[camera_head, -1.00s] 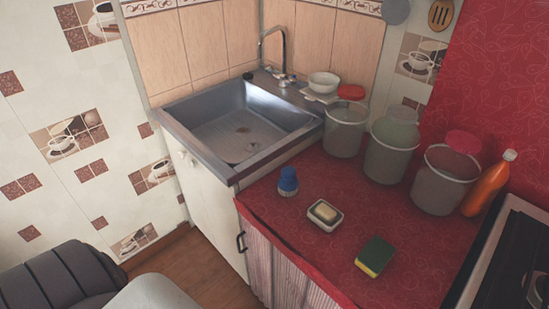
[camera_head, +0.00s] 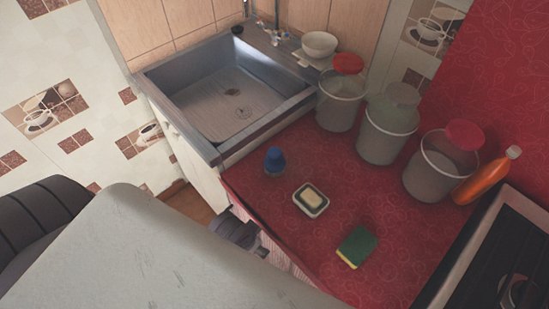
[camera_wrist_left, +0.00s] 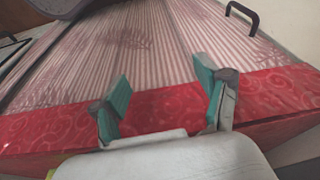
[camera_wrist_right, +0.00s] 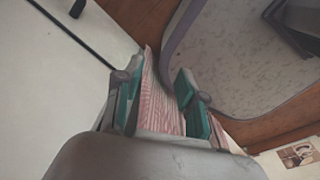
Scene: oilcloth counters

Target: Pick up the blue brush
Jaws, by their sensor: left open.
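The blue brush (camera_head: 275,162) stands on the red counter near its left front edge, close to the sink. In the left wrist view, my left gripper (camera_wrist_left: 166,95) is open and empty, with the counter's red front edge and striped curtain beyond its fingers. In the head view, a dark part of my arm shows at the counter's front edge, below the brush and apart from it. In the right wrist view, my right gripper (camera_wrist_right: 158,98) has its fingers apart, with striped cloth visible between them. The brush is in neither wrist view.
A soap dish (camera_head: 311,200) lies right of the brush and a sponge (camera_head: 356,246) farther right. Several grey containers, including one (camera_head: 340,105), stand behind. The sink (camera_head: 150,85) is at the back left. An orange bottle (camera_head: 487,180) stands at right.

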